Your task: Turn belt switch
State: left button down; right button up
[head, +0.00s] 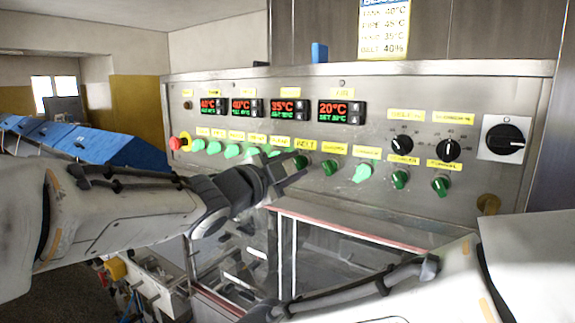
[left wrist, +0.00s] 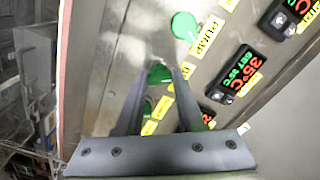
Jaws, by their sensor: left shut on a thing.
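A row of green rotary switches runs along the lower part of the steel control panel (head: 400,105). My left gripper (head: 290,168) is at the middle of this row, its fingers pointing at the panel. It is shut on a green switch (head: 300,161), which is partly hidden by the fingers. In the left wrist view this green switch (left wrist: 160,73) sits between the two fingertips.
Other green switches (head: 362,172) sit close on both sides. A red knob (head: 175,143) is at the far left, and black dials (head: 448,149) and a large black rotary switch (head: 504,139) are at the right. Temperature displays (head: 342,112) are above. A glazed frame (head: 340,232) lies below the panel.

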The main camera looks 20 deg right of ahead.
dwell(0.3)
pick_arm(q)
jog(key=c, duration=0.5)
grip_release()
jog(key=shift+s+a, duration=0.1)
jog(key=shift+s+a, duration=0.2)
jog(key=shift+a, duration=0.1)
jog(key=b+v, duration=0.2)
jog(key=v, duration=0.7)
jog(key=shift+s+a+b, duration=0.2)
jog(key=shift+a+b, duration=0.05)
jog(key=shift+b, duration=0.05)
